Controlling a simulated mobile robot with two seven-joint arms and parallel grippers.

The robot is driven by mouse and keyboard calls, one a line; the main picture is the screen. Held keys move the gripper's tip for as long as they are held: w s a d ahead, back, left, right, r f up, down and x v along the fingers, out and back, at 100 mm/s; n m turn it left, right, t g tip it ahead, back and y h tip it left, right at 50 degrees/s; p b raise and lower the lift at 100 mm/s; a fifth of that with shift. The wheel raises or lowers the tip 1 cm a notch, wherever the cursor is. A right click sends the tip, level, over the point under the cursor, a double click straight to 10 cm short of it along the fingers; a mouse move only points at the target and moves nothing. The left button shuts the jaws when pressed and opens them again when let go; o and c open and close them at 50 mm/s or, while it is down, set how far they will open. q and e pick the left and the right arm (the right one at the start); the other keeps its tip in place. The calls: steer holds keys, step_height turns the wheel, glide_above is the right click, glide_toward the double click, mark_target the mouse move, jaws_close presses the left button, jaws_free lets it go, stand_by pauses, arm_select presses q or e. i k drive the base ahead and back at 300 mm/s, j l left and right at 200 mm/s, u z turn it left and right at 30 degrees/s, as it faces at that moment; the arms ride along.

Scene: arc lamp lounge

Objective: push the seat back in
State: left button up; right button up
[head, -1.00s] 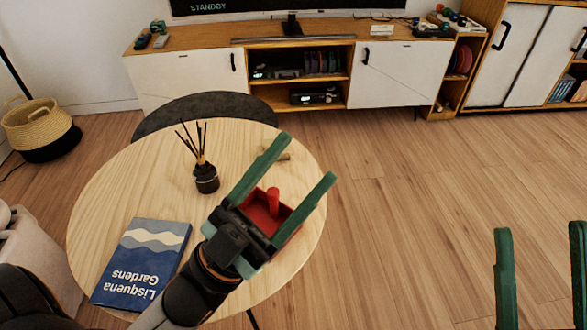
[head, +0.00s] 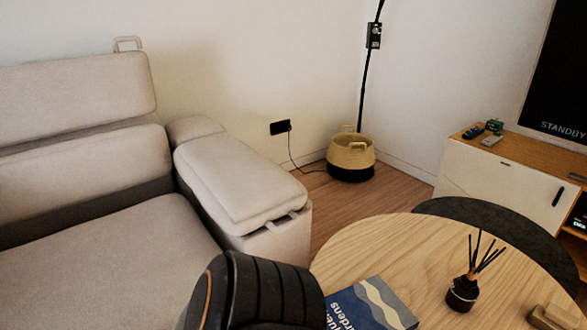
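A beige sofa fills the left side, with a wide seat cushion (head: 110,265) below its backrest (head: 75,95). The front edge of the seat is outside the picture, so I cannot tell how far out it sits. The sofa's armrest (head: 235,180) stands to the right of the seat, with a slot-like opening under its padded top at the front. A dark grey rounded surface (head: 500,220) shows partly behind the round table; most of it is hidden. Neither gripper is in view; only a dark part of my arm shows at the bottom centre.
A round wooden table (head: 375,245) stands at the lower right, holding a blue book (head: 365,308), a reed diffuser (head: 463,292) and a small wooden piece (head: 556,316). A woven basket (head: 351,158) and lamp pole (head: 366,80) stand in the corner. A low cabinet (head: 500,175) is at right.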

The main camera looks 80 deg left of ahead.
mark_target(137, 267)
steer(key=u, duration=4.2)
steer(key=i+j, duration=0.25)
steer(key=j, duration=0.15)
steer(key=i+j+u, duration=0.15)
steer(key=j, duration=0.3)
steer(key=i, duration=0.1)
